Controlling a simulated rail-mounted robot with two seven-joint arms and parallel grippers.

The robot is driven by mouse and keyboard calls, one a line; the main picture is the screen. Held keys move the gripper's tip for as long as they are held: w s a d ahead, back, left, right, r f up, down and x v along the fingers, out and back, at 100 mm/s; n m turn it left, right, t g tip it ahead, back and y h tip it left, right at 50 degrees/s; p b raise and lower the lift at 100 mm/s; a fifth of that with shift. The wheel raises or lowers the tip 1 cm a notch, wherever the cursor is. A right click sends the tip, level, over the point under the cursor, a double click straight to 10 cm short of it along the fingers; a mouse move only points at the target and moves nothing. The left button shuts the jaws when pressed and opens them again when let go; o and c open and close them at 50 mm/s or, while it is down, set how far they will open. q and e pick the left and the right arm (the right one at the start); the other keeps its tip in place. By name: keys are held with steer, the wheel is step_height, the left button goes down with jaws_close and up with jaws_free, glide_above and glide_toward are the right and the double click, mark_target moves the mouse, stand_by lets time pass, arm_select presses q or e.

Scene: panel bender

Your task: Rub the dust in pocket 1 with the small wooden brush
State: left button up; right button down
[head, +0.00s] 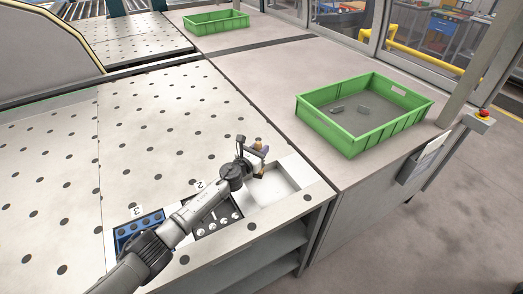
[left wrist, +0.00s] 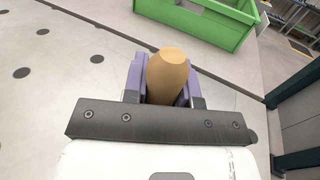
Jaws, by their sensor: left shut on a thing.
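My left gripper (head: 257,151) is shut on the small wooden brush (head: 260,143). The brush also shows in the left wrist view (left wrist: 168,75), its rounded wooden end between the purple fingers. In the head view the brush is roughly upright, over the back-left part of the pale, empty-looking recess at the table's right corner, which appears to be pocket 1 (head: 283,192). Its number is not visible. I cannot tell whether the brush touches the pocket floor. Dust is too faint to make out. My right gripper is in neither view.
Left of the recess are a dark block with several round light pieces (head: 222,226), by the number 2, and a blue holder (head: 150,222) by the number 3. A green crate (head: 345,133) with small grey parts stands at the right. The perforated table (head: 130,120) behind is clear.

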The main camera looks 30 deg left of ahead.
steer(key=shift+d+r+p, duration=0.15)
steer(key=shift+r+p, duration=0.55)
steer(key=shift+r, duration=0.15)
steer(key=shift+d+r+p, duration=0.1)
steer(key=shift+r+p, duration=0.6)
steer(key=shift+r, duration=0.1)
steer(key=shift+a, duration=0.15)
